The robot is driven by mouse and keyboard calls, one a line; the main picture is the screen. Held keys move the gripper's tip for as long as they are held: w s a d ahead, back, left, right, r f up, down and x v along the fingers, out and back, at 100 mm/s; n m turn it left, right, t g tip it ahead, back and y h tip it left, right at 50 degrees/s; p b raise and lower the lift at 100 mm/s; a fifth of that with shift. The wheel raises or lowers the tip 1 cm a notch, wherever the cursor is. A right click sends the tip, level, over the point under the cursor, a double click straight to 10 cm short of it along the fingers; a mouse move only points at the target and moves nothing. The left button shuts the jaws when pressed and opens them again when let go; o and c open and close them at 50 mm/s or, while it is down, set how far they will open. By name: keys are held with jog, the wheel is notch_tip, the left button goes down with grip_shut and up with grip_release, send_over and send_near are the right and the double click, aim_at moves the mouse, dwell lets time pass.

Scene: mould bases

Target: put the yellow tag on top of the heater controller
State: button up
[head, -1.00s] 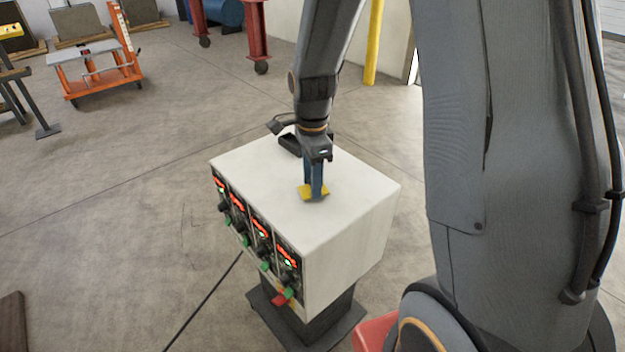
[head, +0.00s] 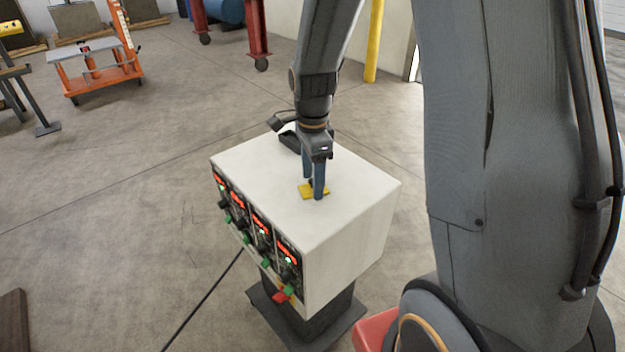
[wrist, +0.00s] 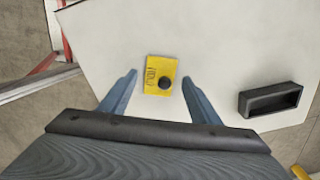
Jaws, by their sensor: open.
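The heater controller (head: 350,210) is a white box on a dark stand, with several lit red displays and knobs on its front. The yellow tag (head: 305,190) lies flat on its top. In the wrist view the yellow tag (wrist: 154,75) shows dark print and a round black knob. My gripper (head: 314,192) is just above the top, by the tag. In the wrist view my gripper (wrist: 160,88) has its two blue fingers apart, one on each side of the tag, with gaps between them and it.
An orange cart (head: 100,75) stands at the far left. The floor around the stand is mostly clear.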

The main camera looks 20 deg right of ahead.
notch_tip(320, 180, up, 11)
jog(key=b, duration=0.2)
jog(key=s+f+n, duration=0.3)
jog(key=s+n, duration=0.1)
jog(key=n, duration=0.2)
jog(key=s+f+n, duration=0.3)
jog(key=s+n, duration=0.2)
jog(key=n, duration=0.1)
jog(key=s+f+n+t, duration=0.1)
jog(key=s+f+n, duration=0.1)
jog(key=s+n, duration=0.2)
jog(key=shift+s+f+n, duration=0.15)
jog(key=shift+f+n, duration=0.25)
jog(key=shift+n, duration=0.6)
